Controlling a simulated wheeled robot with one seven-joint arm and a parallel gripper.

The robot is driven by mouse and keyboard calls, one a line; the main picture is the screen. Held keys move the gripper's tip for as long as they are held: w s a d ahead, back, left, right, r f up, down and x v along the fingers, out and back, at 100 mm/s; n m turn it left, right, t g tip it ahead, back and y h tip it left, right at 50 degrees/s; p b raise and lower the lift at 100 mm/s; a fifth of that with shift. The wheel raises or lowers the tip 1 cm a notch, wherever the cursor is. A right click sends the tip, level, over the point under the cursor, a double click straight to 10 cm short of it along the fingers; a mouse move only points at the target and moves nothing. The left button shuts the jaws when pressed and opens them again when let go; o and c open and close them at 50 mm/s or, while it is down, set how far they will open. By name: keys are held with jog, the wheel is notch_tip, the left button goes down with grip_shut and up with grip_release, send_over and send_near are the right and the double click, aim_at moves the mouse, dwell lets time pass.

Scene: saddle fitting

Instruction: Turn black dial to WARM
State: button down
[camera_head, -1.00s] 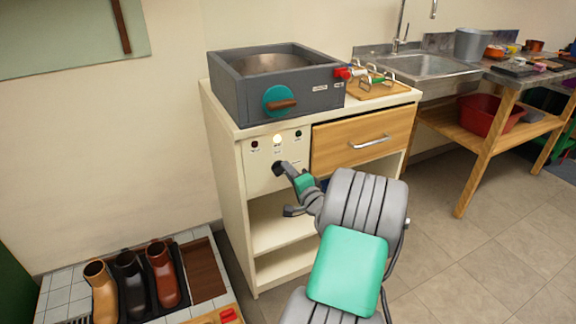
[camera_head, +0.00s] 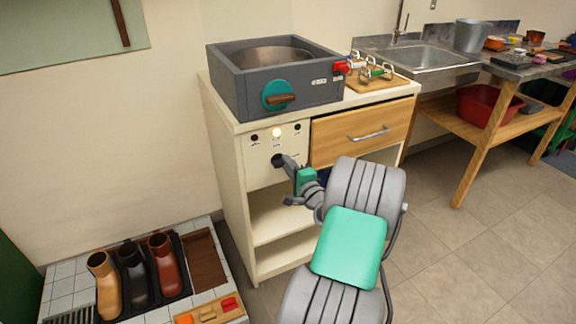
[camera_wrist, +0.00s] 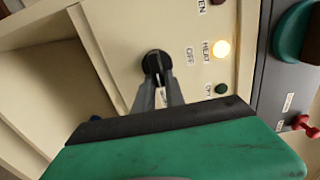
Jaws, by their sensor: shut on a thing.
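The black dial (camera_wrist: 157,61) is on the cream front panel below the grey basin unit. It shows as a dark knob in the head view (camera_head: 277,160). My gripper (camera_wrist: 160,84) is shut on the dial, with its grey fingers on either side of it. In the head view my gripper (camera_head: 285,163) reaches the panel from the lower right. An OFF label (camera_wrist: 190,57) is beside the dial. The dial's pointer is too small and partly covered to read. I cannot make out a WARM label.
A lit yellow-white lamp (camera_wrist: 221,48) is by the HEAT label, between a dark red lamp (camera_head: 254,138) and a dark green lamp (camera_head: 297,127). A teal disc with a wooden handle (camera_head: 278,96) is above. A wooden drawer (camera_head: 361,134) is to the right.

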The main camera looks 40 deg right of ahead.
jog(key=c, duration=1.4)
grip_release()
jog(key=v, duration=0.7)
jog(key=shift+s+p, duration=0.35)
jog(key=shift+a+r, duration=0.1)
jog(key=shift+a, duration=0.1)
